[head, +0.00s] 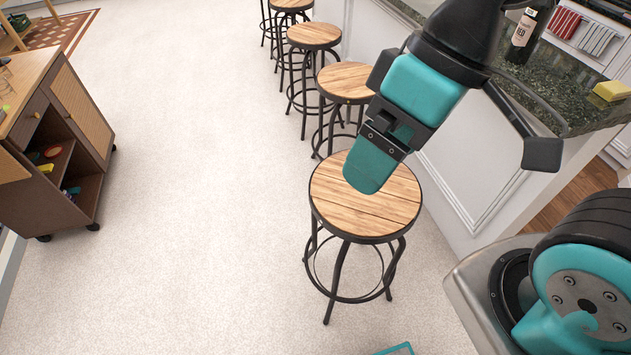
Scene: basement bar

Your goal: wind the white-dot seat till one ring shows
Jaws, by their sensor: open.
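Several round wooden stools with black metal legs stand in a row along the bar. The nearest stool (338,213) has a plank seat, with a foot ring around its splayed legs. I see no white dot on any seat; my gripper covers part of the nearest one. The rings or thread under its seat cannot be made out from above. My gripper (369,176), teal and black, is open and empty. It points down in front of the nearest seat's far half in the picture; I cannot tell whether it touches.
More stools (347,81) (314,35) stand behind the nearest one. The bar counter (565,92) on the right holds a dark bottle (523,35) and a yellow sponge (612,91). A wooden cabinet (60,115) stands at left. The pale floor between is clear.

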